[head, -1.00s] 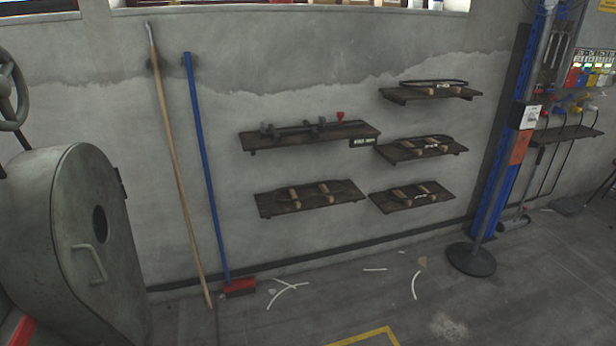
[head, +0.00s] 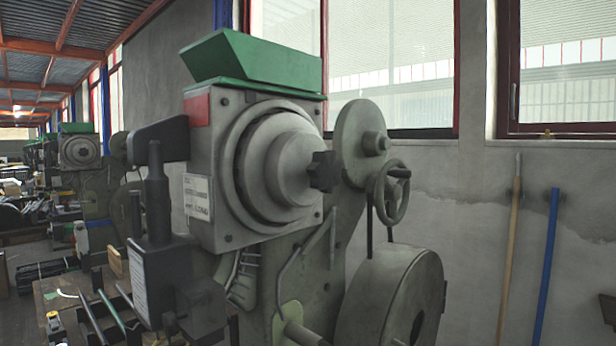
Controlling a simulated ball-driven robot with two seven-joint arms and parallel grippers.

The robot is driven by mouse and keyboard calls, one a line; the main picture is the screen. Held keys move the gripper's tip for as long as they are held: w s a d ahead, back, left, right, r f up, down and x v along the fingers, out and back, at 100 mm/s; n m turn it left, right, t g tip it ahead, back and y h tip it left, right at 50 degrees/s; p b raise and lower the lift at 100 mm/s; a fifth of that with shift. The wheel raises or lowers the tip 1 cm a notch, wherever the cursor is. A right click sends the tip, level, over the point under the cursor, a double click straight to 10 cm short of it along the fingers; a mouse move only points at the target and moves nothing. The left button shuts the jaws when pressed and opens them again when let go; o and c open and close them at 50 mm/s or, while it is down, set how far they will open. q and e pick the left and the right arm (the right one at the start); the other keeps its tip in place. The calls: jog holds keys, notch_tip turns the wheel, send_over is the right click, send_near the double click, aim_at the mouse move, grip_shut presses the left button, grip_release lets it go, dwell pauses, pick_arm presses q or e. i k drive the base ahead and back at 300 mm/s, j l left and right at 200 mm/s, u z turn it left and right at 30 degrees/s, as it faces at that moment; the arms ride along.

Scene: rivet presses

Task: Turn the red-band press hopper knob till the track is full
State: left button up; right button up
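The near press (head: 290,240) fills the middle of the head view. A green hopper (head: 252,60) sits on its top. A red patch (head: 197,110) marks the upper left corner of its front plate. A round grey housing (head: 275,165) stands out from that plate, with a dark lobed knob (head: 324,171) at its centre. A handwheel (head: 391,192) is to the right of the knob. I cannot make out the track or how full it is. Neither of my grippers is in view.
A second press with a green top (head: 78,150) stands farther back on the left. A cluttered bench (head: 60,290) with rods is at lower left. A wooden pole (head: 509,250) and a blue pole (head: 546,265) lean on the wall at right.

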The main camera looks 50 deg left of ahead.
aim_at(325, 171)
jog(key=u, duration=1.5)
